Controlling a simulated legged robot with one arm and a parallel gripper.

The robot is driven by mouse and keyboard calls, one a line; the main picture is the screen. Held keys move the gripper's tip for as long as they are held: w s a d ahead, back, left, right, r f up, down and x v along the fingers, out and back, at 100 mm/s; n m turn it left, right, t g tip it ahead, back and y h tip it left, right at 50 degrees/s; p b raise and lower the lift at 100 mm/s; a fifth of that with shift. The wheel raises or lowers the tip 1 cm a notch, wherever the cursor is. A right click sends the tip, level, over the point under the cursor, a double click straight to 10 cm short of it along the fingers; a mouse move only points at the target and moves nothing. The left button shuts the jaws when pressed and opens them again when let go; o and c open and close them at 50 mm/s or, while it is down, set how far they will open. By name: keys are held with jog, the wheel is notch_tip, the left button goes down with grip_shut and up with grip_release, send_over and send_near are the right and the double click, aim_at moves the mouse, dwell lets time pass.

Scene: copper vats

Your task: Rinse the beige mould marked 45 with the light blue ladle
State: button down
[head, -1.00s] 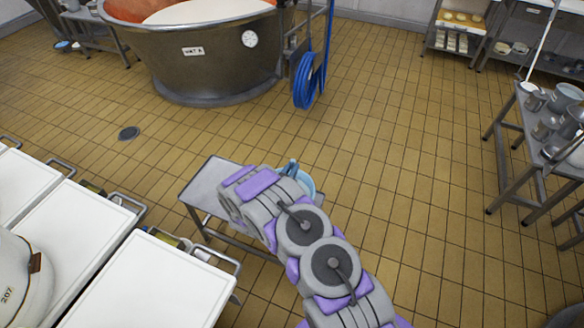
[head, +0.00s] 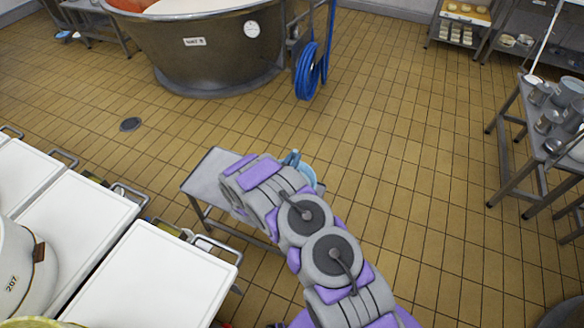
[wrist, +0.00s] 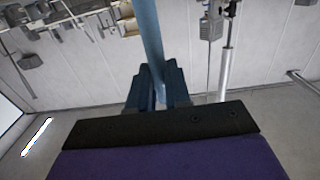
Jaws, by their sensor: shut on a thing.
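My gripper (wrist: 158,78) is shut on the light blue ladle's handle (wrist: 151,30), which runs upward out of the wrist view. In the head view my arm hides most of the gripper, and part of the light blue ladle (head: 306,174) shows just past it, above or beyond a low steel table. I cannot tell whether the ladle holds any liquid. I cannot make out a mould marked 45. A whitish round vessel at the lower left (head: 22,262) is marked 207, and a yellowish rim (head: 42,323) shows at the bottom edge.
The small steel table (head: 208,177) stands under my arm. White-topped benches (head: 150,275) fill the lower left. A large copper vat (head: 205,65) and a blue hose coil (head: 307,70) are at the back. A table with metal vessels (head: 518,120) is at right. Tiled floor between is clear.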

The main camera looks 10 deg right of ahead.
notch_tip(320, 180, up, 20)
jog(key=p, duration=0.7)
jog(key=shift+r+p, duration=0.2)
jog(key=shift+p, duration=0.1)
jog(key=shift+w, duration=0.1)
